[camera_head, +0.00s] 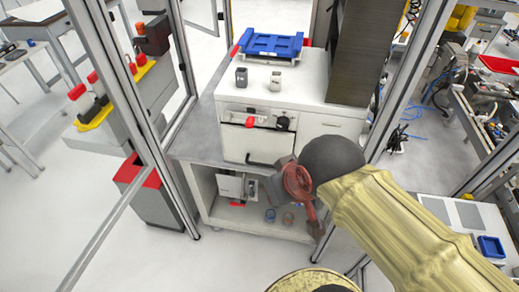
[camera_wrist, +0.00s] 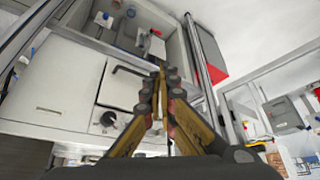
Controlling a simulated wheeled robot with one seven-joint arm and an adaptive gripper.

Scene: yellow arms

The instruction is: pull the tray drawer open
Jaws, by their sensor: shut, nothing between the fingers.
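The tray drawer front (camera_head: 245,143) is a white panel in the white cabinet, below a dark recess with a red part. It has a black bar handle (camera_head: 262,163) along its lower edge, partly hidden by my wrist. In the wrist view the drawer front (camera_wrist: 118,90) and handle (camera_wrist: 128,70) appear from close by. My gripper (camera_wrist: 162,70) is shut and empty, its tips by the right end of the handle in that picture. I cannot tell whether they touch it. The drawer looks closed.
A blue tray (camera_head: 270,45) and two small grey blocks sit on the cabinet top. An open lower shelf (camera_head: 240,215) holds small parts. Metal frame posts (camera_head: 183,140) stand on both sides. A red-topped bin (camera_head: 150,195) stands left.

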